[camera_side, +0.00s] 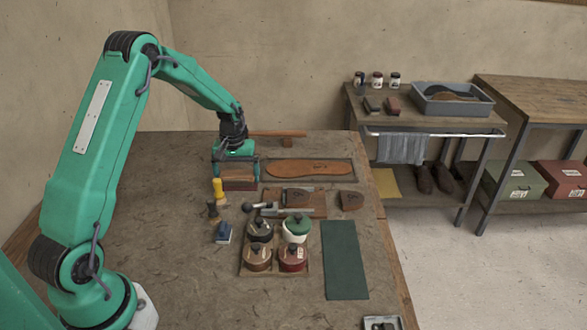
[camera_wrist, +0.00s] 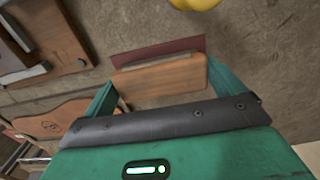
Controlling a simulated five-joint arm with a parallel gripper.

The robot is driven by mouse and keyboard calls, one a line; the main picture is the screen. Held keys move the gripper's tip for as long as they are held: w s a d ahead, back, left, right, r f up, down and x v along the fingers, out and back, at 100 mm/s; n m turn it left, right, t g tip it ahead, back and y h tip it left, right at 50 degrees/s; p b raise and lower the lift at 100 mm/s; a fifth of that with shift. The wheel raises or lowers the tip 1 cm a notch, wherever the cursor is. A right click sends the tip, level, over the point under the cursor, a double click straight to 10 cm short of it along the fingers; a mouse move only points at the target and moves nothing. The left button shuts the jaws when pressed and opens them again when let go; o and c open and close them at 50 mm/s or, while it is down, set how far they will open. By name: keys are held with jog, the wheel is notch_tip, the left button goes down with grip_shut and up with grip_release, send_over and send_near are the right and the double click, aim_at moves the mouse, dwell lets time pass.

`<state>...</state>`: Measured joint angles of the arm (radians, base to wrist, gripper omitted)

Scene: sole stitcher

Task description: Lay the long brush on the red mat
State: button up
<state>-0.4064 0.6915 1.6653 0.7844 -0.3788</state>
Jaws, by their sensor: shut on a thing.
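My gripper (camera_side: 237,166) points down over the back part of the bench, its fingers at the two ends of a wooden block, which I take for the long brush (camera_side: 239,174). In the wrist view the brush (camera_wrist: 160,80) lies lengthwise between the two green fingers of my gripper (camera_wrist: 163,87). A strip of the dark red mat (camera_wrist: 158,51) shows just beyond the brush, and its edge also shows below the brush in the side view (camera_side: 240,187). Most of the mat is hidden by the brush and gripper. I cannot tell whether the brush touches it. Bristles are not visible.
A yellow-topped tool (camera_side: 218,189) stands close in front of my gripper. A sole in a tray (camera_side: 308,168) lies to the right. Lidded pots (camera_side: 295,228) on a board and a dark green mat (camera_side: 345,260) are nearer. The bench's left front is clear.

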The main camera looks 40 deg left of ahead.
aim_at(236, 173)
jog(key=shift+f, duration=0.1)
jog(key=o, duration=0.6)
jog(key=shift+o, duration=0.2)
notch_tip(236, 173, up, 12)
dwell(0.3)
dwell(0.4)
